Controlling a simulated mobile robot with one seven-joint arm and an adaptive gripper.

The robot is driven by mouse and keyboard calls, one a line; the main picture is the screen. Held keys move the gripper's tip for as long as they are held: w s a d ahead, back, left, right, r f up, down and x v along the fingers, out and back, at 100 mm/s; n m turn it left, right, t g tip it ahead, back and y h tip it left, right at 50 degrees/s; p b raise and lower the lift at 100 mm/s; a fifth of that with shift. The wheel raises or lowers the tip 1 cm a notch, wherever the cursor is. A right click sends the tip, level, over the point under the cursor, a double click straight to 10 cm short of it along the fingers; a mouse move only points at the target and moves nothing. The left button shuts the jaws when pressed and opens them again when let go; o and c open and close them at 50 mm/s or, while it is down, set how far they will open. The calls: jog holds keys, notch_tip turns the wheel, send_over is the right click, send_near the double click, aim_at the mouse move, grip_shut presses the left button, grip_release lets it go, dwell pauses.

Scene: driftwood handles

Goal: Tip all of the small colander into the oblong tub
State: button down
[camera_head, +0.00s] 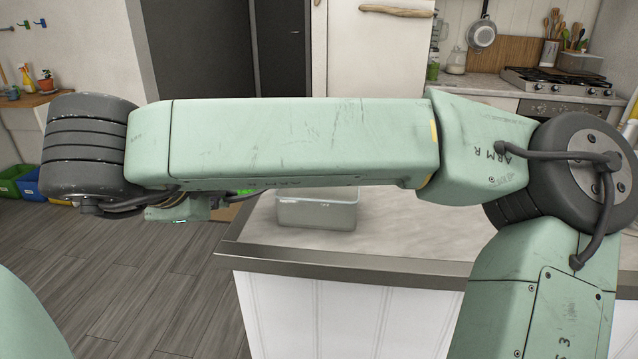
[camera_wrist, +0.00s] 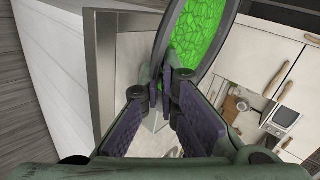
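The oblong tub (camera_head: 318,214), grey and translucent, stands upright on the pale counter; my arm covers its upper edge in the head view. In the wrist view, my gripper (camera_wrist: 166,84) is closed on the dark rim of the small colander (camera_wrist: 217,52). The colander is strongly tilted in that view, and a bright green, faceted filling (camera_wrist: 198,28) shows inside it. In the head view only a sliver of green shows under my arm, just left of the tub. My fingertips and most of the colander are hidden there. The tub's inside is not clearly visible.
The counter (camera_head: 410,232) has free room right of the tub; its dark edge (camera_head: 330,262) runs along the front. Grey floor (camera_head: 140,290) lies to the left. A stove (camera_head: 565,85) and back counter are far behind.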

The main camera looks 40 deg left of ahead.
jog(key=shift+w+d+r+m+g+y+p, duration=0.15)
jog(key=shift+w+d+r+m+g+y, duration=0.15)
jog(key=shift+w+d+r+g, duration=0.25)
jog(key=shift+w+d+r+m+g+y+p, duration=0.15)
jog(key=shift+w+d+r+m+g+y, duration=0.15)
jog(key=shift+w+r, duration=0.45)
dwell(0.4)
jog(key=shift+w+d+r+g, duration=0.15)
jog(key=shift+w+r+g, duration=0.1)
jog(key=shift+w+d+r, duration=0.15)
jog(key=shift+w, duration=0.05)
jog(key=shift+w+d+r+m+g+y, duration=0.35)
jog(key=shift+w+d+r+g, duration=0.15)
jog(key=shift+w, duration=0.2)
jog(key=shift+w+d+r+m+g+y, duration=0.25)
jog(key=shift+w+d+r+m+g, duration=0.2)
jog(key=shift+w, duration=0.2)
dwell(0.4)
jog(key=shift+w+d+r+m+g+y+p, duration=0.35)
jog(key=shift+w+r+g+y+p, duration=0.1)
jog(key=shift+w+r+g+p, duration=0.15)
jog(key=shift+w+d+r+m+g+y+p, duration=0.25)
jog(key=shift+w+d+r+g+y+p, duration=0.1)
jog(key=shift+w+r+g+y+p, duration=0.2)
dwell(3.0)
